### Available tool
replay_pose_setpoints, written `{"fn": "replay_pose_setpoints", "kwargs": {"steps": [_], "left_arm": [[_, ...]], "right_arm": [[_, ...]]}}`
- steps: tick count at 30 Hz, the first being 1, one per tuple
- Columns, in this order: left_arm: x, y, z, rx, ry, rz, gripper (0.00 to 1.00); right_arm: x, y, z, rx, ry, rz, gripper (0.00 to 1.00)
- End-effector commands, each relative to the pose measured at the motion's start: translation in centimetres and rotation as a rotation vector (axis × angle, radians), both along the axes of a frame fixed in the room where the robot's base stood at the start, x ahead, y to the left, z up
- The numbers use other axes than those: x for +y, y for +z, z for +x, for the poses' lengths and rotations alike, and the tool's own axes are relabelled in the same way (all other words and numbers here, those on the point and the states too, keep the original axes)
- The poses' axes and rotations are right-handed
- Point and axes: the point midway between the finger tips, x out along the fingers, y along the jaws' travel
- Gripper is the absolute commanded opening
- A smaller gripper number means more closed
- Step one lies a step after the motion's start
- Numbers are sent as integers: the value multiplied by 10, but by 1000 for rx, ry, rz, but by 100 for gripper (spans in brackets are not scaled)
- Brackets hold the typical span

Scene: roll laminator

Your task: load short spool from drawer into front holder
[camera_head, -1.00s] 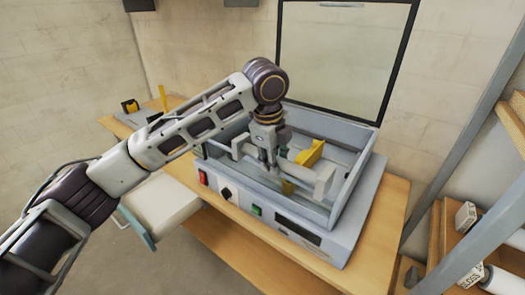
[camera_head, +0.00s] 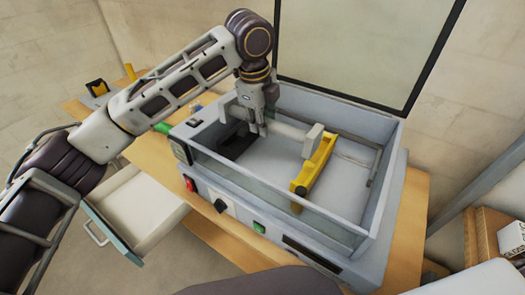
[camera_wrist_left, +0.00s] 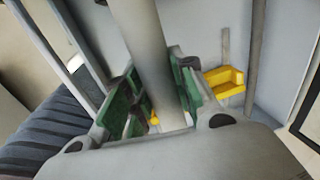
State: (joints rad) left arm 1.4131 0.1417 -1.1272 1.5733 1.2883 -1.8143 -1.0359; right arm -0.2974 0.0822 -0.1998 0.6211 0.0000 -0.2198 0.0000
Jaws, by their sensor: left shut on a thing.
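My left gripper (camera_head: 260,125) is shut on the short spool (camera_head: 293,132), a pale grey roll with a wider end. It holds the spool inside the open laminator (camera_head: 250,190), toward the back. In the left wrist view the spool (camera_wrist_left: 148,45) lies between the green finger pads of the gripper (camera_wrist_left: 152,95). The spool's right end is close to the far end of a yellow holder piece (camera_head: 316,165); I cannot tell whether they touch. A black holder piece (camera_head: 235,143) is below the spool's left part. My right gripper is not in view.
The drawer (camera_head: 146,205) stands open at the left, below the table. The laminator's lid (camera_head: 350,50) is raised at the back. A black and yellow object (camera_head: 97,88) lies on the table's far left. A shelf with boxes (camera_head: 495,235) is at the right.

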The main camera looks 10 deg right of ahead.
Motion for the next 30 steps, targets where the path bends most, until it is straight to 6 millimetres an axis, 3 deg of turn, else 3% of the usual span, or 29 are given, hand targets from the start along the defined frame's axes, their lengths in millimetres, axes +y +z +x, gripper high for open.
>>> {"fn": "replay_pose_setpoints", "kwargs": {"steps": [17,30], "left_arm": [[0,-1,0,0,0,0,0],[0,-50,-1,1,0,0,0]], "right_arm": [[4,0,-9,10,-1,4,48],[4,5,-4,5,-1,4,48]]}}
